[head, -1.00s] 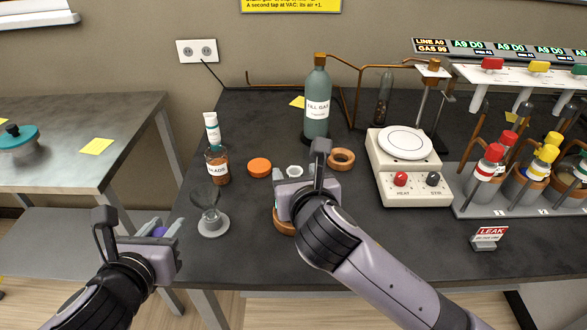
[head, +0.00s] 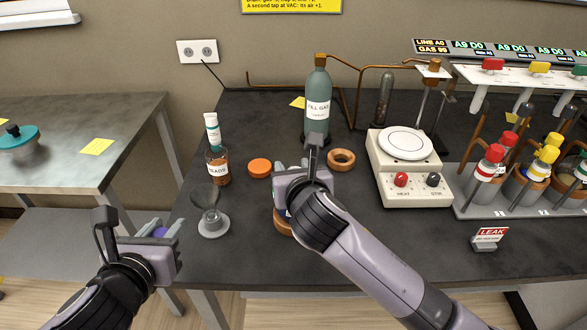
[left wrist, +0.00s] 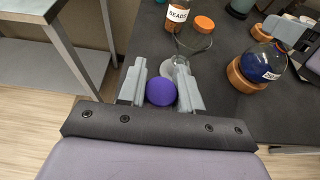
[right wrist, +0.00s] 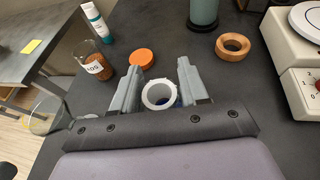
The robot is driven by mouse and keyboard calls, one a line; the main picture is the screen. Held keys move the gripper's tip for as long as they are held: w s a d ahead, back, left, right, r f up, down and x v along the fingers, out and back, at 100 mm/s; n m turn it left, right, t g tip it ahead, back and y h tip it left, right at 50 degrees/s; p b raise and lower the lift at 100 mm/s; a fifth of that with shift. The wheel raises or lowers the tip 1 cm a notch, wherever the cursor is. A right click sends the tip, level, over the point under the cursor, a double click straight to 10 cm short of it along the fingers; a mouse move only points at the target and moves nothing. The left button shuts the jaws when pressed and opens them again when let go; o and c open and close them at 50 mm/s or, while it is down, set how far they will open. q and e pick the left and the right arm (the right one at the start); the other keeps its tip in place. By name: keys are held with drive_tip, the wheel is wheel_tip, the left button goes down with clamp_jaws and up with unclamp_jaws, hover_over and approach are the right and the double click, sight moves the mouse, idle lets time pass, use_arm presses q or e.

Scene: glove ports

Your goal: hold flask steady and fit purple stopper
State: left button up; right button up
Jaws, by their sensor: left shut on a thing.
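The purple stopper (left wrist: 161,92) is between the fingers of my left gripper (left wrist: 163,76), which is shut on it. In the head view my left gripper (head: 165,230) is off the table's front left edge, well left of the flask. The flask (left wrist: 262,65) is round, dark blue and labelled, and sits on a cork ring (left wrist: 240,82). Its white-rimmed mouth (right wrist: 159,95) looks open in the right wrist view. My right gripper (right wrist: 157,80) is open, with one finger on each side of the neck and small gaps showing. In the head view my right gripper (head: 295,178) hides most of the flask.
A glass funnel-like piece on a grey base (head: 213,224) stands between my grippers. Behind are the beads jar (head: 218,168), a white tube (head: 212,132), an orange lid (head: 259,168), an empty cork ring (head: 341,159) and the gas bottle (head: 317,100). A hotplate (head: 408,170) stands right.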

drive_tip(key=shift+o, duration=1.3)
drive_tip(key=shift+s, duration=0.1)
drive_tip(key=v, duration=1.2)
